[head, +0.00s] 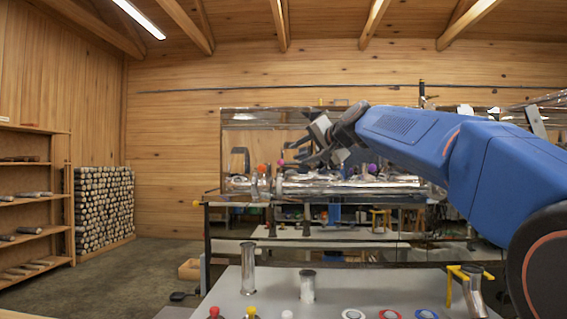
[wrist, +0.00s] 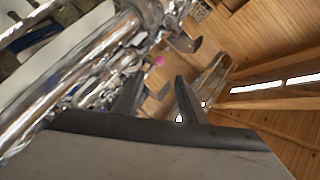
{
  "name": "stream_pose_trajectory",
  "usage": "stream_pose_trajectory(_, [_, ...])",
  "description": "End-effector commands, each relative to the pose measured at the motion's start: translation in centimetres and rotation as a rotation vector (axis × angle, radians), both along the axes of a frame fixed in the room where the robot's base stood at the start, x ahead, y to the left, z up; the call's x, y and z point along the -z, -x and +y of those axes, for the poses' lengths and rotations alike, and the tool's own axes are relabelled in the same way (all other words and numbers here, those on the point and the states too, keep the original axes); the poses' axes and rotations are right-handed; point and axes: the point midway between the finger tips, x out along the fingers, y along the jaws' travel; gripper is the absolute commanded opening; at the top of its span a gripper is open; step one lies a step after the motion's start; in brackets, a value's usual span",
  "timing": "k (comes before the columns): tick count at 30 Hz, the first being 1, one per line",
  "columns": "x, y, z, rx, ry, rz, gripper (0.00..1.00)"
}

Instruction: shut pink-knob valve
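The pink knob (head: 281,162) is a small round knob on the pipework of the evaporator (head: 330,187), at the back middle of the head view. It also shows in the wrist view (wrist: 160,62), just beyond the gap between my fingertips. My gripper (head: 300,160) is at the end of the blue arm, close to the right of the pink knob in the head view. In the wrist view its two dark fingers (wrist: 158,80) are apart with nothing held between them. The valve's stem and handle position are too small to make out.
A red-orange knob (head: 262,168) sits left of the pink one, and a purple knob (head: 372,168) sits to the right. Shiny pipes (wrist: 65,85) run close on the left in the wrist view. A grey table (head: 270,285) with metal cylinders stands in front.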

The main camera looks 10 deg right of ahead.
Motion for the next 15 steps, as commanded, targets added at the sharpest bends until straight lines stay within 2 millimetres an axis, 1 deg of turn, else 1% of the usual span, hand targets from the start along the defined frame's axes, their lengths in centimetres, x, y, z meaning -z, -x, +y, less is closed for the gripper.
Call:
stream_pose_trajectory(1, [0.3,-0.9,0.4,-0.002,0.0,0.002,0.38])
stream_pose_trajectory(3, [0.6,-2.1,0.7,-0.001,-0.001,0.002,0.38])
stream_pose_trajectory(15, [2.0,-8.5,2.7,-0.002,0.0,0.001,0.38])
